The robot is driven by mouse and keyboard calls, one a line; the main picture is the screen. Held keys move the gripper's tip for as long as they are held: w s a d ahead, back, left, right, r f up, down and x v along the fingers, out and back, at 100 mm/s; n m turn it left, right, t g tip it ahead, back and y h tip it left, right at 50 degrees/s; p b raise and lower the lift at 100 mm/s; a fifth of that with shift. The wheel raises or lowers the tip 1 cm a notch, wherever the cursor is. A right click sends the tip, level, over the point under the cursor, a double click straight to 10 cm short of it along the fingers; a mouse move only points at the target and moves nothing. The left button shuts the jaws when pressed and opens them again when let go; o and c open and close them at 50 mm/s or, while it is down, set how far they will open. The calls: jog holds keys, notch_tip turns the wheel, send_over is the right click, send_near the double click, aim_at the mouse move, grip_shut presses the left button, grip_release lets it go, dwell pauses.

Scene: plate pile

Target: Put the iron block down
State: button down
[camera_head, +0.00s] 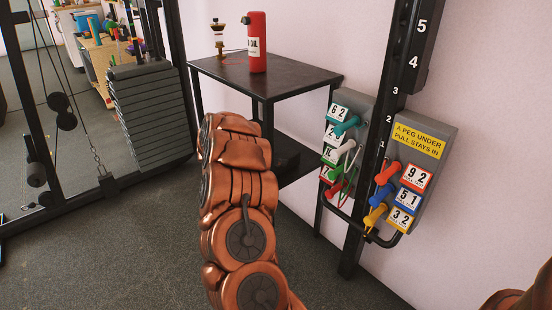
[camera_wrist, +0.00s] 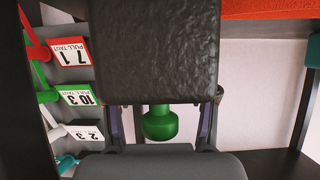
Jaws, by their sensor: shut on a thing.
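The iron block (camera_wrist: 156,50) is a dark, rough-surfaced block filling the upper middle of the wrist view. My gripper (camera_wrist: 160,103) is shut on it, with one finger showing near each side of its lower edge. A green knob with a short neck (camera_wrist: 160,123) shows just below the block, between the fingers; whether it is joined to the block I cannot tell. In the head view my copper arm reaches toward the dark table (camera_head: 285,78), and the gripper and block are hidden behind it.
A red oil bottle (camera_head: 257,42) and a small brass object (camera_head: 218,38) stand on the table's far part; its front is clear. Numbered boards with coloured pegs (camera_head: 408,190) flank a black post at right. A plate stack (camera_head: 150,118) stands left.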

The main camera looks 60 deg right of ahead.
jog(key=shift+f, duration=0.15)
jog(key=c, duration=0.7)
grip_release()
jog(key=o, duration=0.5)
jog(key=shift+c, duration=0.2)
jog(key=shift+f, duration=0.1)
notch_tip(320, 180, up, 10)
jog(key=shift+r, duration=0.1)
